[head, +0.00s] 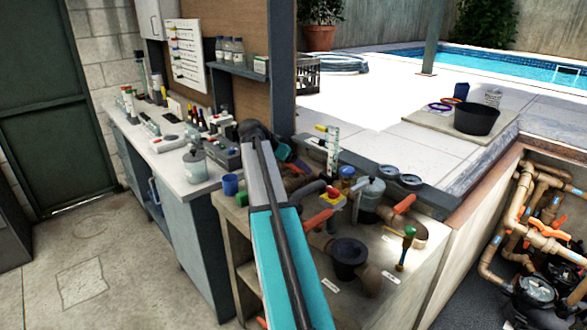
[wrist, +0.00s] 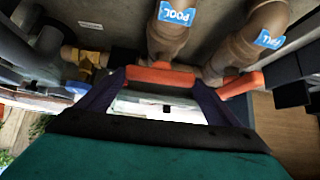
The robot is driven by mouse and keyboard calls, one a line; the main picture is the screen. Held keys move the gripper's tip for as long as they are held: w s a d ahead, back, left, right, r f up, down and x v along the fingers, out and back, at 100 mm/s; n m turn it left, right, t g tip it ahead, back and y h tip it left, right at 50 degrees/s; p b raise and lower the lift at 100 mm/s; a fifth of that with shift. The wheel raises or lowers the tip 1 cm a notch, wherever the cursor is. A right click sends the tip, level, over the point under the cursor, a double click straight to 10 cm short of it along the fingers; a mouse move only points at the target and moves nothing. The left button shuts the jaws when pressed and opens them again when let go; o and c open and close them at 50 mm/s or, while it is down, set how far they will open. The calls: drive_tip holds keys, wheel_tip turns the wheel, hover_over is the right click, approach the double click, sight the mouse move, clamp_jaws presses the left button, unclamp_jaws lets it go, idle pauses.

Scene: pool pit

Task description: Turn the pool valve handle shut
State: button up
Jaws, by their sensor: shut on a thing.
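The pool valve's orange handle (wrist: 160,76) is in the middle of the wrist view, at the lower end of a brown pipe (wrist: 170,38) with a blue POOL label (wrist: 176,14). The handle lies level across the picture, crosswise to that pipe. My gripper (wrist: 160,84) has a dark finger at each end of the handle and is shut on it.
A second orange handle (wrist: 240,85) sits close right of my gripper on another labelled pipe (wrist: 262,22). A brass fitting (wrist: 85,60) is at left. The bench (head: 228,262) also holds a black-topped pot (head: 348,252) and a green-topped part (head: 409,232). Floor is clear at left.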

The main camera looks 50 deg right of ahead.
drive_tip(key=shift+m+g, duration=0.4)
drive_tip(key=shift+m, duration=0.1)
drive_tip(key=o, duration=0.8)
drive_tip(key=shift+c, duration=0.2)
drive_tip(key=shift+a, duration=0.1)
drive_tip(key=shift+w+a+r+b, duration=0.1)
drive_tip(key=shift+a+r+b, duration=0.3)
drive_tip(key=shift+a+r, duration=0.1)
drive_tip(key=b+v, duration=0.2)
drive_tip(key=v, duration=1)
drive_tip(key=shift+r, duration=0.15)
